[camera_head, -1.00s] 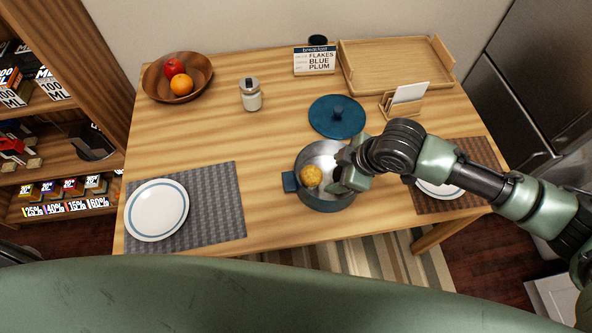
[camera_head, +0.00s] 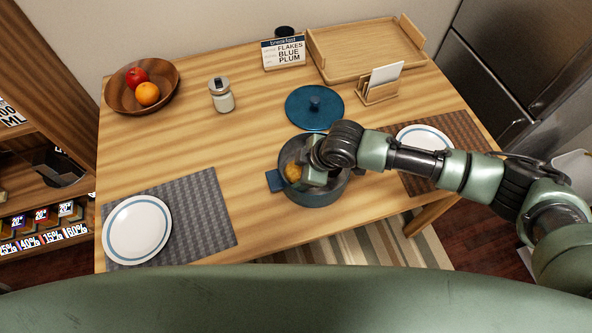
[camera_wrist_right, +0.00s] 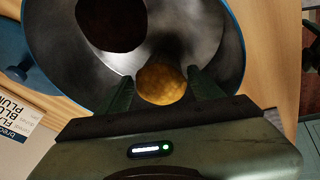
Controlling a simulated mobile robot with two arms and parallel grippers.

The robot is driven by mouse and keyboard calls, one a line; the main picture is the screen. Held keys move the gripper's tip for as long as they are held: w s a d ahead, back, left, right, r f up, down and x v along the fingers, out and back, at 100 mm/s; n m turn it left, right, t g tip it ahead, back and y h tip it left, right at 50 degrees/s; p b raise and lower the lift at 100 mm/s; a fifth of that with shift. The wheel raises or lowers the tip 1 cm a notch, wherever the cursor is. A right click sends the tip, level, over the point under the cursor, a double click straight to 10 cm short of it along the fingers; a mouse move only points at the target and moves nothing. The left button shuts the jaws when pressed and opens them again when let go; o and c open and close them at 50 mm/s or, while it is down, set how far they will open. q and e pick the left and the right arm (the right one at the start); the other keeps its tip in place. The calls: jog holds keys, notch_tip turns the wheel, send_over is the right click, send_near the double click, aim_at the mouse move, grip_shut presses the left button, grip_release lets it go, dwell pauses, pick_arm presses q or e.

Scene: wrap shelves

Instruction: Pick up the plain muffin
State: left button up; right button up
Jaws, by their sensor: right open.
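The plain muffin (camera_head: 292,172), golden and round, sits inside the blue pot (camera_head: 318,195). My right gripper (camera_head: 312,172) reaches into the pot from the right. In the right wrist view my right gripper (camera_wrist_right: 163,88) is open, with one finger on each side of the plain muffin (camera_wrist_right: 161,84). I cannot tell whether the fingers touch it. A dark brown round muffin (camera_wrist_right: 112,22) also lies in the pot (camera_wrist_right: 228,30), farther from the fingers. In the head view the arm hides it. My left gripper is not in view.
The blue lid (camera_head: 314,107) lies behind the pot. A fruit bowl (camera_head: 142,87), jar (camera_head: 221,95), menu sign (camera_head: 284,53) and wooden tray (camera_head: 366,48) stand farther back.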

jog(key=shift+w+a+f, duration=0.15)
jog(key=shift+a+f, duration=0.05)
jog(key=shift+f, duration=0.4)
jog(key=c, duration=1.2)
jog(key=shift+o, duration=0.2)
jog(key=shift+r, duration=0.1)
